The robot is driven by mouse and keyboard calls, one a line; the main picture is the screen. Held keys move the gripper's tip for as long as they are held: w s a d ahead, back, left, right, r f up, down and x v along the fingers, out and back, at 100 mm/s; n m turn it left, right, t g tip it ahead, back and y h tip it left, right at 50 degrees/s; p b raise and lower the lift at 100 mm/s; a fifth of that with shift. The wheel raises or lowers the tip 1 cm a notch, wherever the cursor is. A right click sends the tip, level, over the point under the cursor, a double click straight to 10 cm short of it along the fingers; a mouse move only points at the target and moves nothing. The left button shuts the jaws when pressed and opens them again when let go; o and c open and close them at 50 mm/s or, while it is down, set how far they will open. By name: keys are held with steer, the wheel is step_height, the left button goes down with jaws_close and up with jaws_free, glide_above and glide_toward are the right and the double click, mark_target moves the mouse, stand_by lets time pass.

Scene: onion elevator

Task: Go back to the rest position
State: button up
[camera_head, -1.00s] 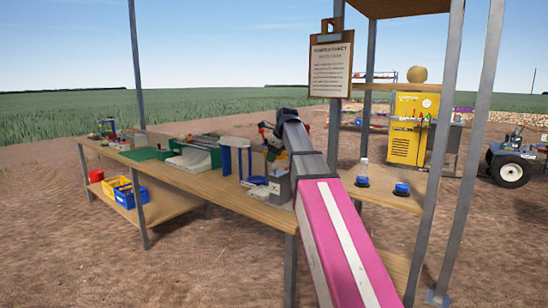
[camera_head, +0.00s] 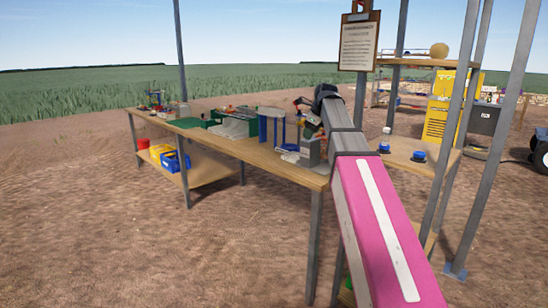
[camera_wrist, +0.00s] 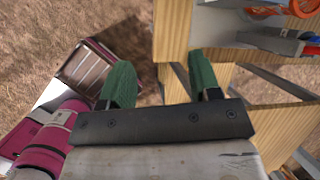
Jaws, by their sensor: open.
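My gripper (camera_wrist: 162,82) shows in the wrist view with its two green fingertips apart and nothing between them. It hangs beside the edge of a wooden table (camera_wrist: 172,30), over bare brown ground. In the head view my pink and grey arm reaches forward from the lower right to the right end of the long wooden workbench (camera_head: 290,172). The gripper itself is hard to make out there, mostly hidden behind the arm.
The bench holds a green and white tray (camera_head: 238,124) and a blue frame (camera_head: 272,126). Blue and yellow bins (camera_head: 172,161) sit on its lower shelf. A clipboard (camera_head: 358,42) hangs on a post. Blue-capped items (camera_head: 418,156) stand on the right shelf. Open ground lies in front.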

steer(key=s+d+f+n+g, duration=0.1)
steer(key=s+f+n, duration=0.25)
steer(key=f, duration=0.55)
steer(key=s+f+n+h, duration=0.1)
steer(key=s+f+n, duration=0.25)
steer(key=f, duration=0.55)
steer(key=s+d+f+n+g, duration=0.1)
steer(key=s+f+n, duration=0.25)
steer(key=f, duration=0.55)
steer(key=s+d+f+n+g+h, duration=0.1)
steer(key=s+f+n+g, duration=0.1)
steer(key=s+f+n, duration=1.1)
steer(key=s+f, duration=0.3)
steer(key=f, duration=0.3)
steer(key=shift+d+n+h, duration=0.3)
steer(key=shift+d+n, duration=0.05)
steer(key=shift+d, duration=0.05)
steer(key=shift+s+f, duration=0.1)
